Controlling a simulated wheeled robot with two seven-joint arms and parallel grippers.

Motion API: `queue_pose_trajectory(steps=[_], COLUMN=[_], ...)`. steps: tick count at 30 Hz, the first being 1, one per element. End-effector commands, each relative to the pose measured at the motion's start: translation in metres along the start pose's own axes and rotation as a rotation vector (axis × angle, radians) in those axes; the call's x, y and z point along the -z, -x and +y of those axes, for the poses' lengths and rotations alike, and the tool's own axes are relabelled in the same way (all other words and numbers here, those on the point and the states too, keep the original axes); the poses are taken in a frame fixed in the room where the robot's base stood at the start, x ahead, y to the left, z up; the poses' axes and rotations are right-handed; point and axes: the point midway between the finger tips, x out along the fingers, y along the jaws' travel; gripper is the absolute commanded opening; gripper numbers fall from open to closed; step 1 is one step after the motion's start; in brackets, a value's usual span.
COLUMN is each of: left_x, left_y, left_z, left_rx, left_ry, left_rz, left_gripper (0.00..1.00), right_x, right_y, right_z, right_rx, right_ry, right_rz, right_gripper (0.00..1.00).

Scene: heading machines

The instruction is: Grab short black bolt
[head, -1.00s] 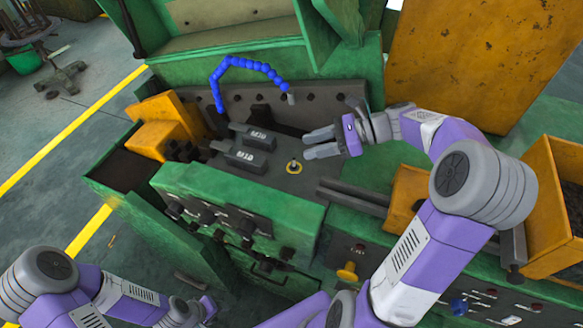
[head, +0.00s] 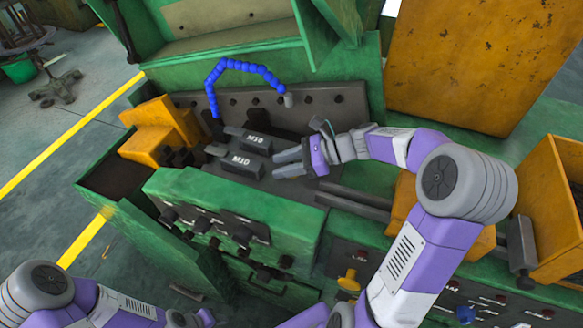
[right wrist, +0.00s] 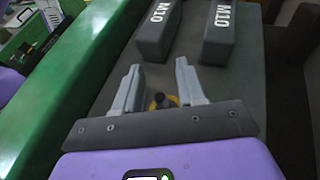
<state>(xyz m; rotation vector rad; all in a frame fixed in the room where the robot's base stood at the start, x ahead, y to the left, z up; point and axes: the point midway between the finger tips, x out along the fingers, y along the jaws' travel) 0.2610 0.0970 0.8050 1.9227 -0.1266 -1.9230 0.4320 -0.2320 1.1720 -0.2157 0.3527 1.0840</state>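A small black bolt (right wrist: 172,101) with a yellow ring or base around it stands on the dark machine bed. In the right wrist view it shows low between my right gripper's fingers, partly hidden by the gripper's front plate. My right gripper (right wrist: 157,66) is open, with a finger on either side of the bolt and no visible grip on it. In the head view the right gripper (head: 276,163) is over the bed and hides the bolt. A small part of my left gripper (head: 190,319) shows at the bottom edge, its fingers unclear.
Two dark blocks marked M10, one nearer (head: 236,164) and one farther (head: 258,137), lie just beyond my right fingertips. A blue segmented hose (head: 238,64) arches behind them. An orange bin (head: 553,215) stands at the right.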

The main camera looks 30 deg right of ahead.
Motion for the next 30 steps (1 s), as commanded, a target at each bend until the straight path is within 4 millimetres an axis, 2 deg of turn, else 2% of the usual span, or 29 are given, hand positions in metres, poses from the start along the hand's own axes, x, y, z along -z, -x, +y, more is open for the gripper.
queue_pose_trajectory(steps=[2, 3, 9, 11, 22, 26, 30], left_x=[0.000, 0.000, 0.000, 0.000, 0.000, 0.000, -0.001], left_y=[0.000, 0.000, 0.000, 0.000, 0.001, 0.005, 0.010], left_z=[0.000, 0.000, 0.000, 0.000, 0.000, 0.002, 0.004], left_rx=[0.000, 0.000, 0.000, 0.000, 0.000, 0.000, 0.000], left_ry=[0.000, 0.000, 0.000, 0.000, 0.000, 0.000, 0.000], left_rz=[0.000, 0.000, 0.000, 0.000, 0.000, 0.000, 0.000], left_gripper=[0.43, 0.43, 0.43, 0.43, 0.43, 0.43, 0.43], right_x=[0.000, 0.000, 0.000, 0.000, -0.005, -0.023, -0.051], right_y=[0.000, 0.000, 0.001, 0.001, 0.003, 0.010, 0.021], right_z=[0.000, 0.000, 0.000, 0.000, 0.000, -0.001, 0.000], right_rx=[0.000, 0.000, 0.000, 0.000, 0.001, 0.002, 0.002], right_ry=[0.000, 0.000, 0.000, 0.000, 0.002, 0.005, 0.006], right_rz=[0.000, 0.000, 0.000, 0.000, 0.000, 0.001, 0.000], right_gripper=[0.40, 0.37, 0.06, 0.00, 0.00, 0.00, 0.00])
